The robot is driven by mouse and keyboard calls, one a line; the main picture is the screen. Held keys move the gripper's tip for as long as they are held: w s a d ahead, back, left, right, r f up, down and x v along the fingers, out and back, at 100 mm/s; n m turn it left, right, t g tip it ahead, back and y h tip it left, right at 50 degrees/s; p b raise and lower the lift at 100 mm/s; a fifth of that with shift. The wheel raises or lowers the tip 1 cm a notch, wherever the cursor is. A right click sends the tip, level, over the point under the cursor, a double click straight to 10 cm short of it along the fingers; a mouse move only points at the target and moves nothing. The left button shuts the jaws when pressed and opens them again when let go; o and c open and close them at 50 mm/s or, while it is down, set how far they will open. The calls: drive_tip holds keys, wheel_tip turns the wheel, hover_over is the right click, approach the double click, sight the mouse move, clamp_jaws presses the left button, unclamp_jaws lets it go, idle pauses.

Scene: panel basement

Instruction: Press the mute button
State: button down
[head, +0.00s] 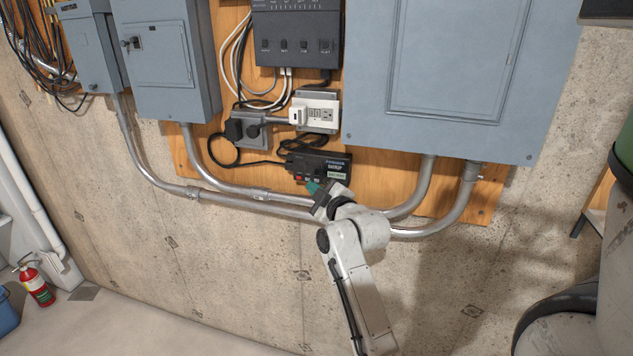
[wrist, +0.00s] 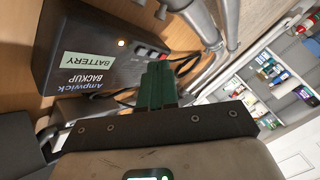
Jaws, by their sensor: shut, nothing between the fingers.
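A black battery backup box (head: 320,163) is mounted on the plywood board, with a pale label and a row of small buttons along its lower edge. It also shows in the wrist view (wrist: 95,50), turned over, with a lit amber light and the buttons (wrist: 150,54) at its right end. One button looks red; I cannot read which is marked mute. My gripper (head: 311,186) is shut and empty, its green fingertips just below the button row. In the wrist view the fingertips (wrist: 158,66) lie close to the buttons and partly cover that end; I cannot tell whether they touch.
Metal conduits (head: 240,192) run just below the box. A large grey electrical panel (head: 445,130) hangs to the right, and an outlet with plugs (head: 318,108) sits above. A fire extinguisher (head: 36,285) stands at the far left. The lower concrete wall is clear.

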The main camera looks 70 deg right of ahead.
drive_tip(key=shift+d, duration=0.15)
drive_tip(key=shift+d, duration=0.3)
drive_tip(key=shift+d+b, duration=0.35)
idle(0.9)
drive_tip(key=shift+a, duration=0.75)
drive_tip(key=shift+s+a+p, duration=0.2)
drive_tip(key=shift+a+p, duration=0.7)
drive_tip(key=shift+a, duration=1.65)
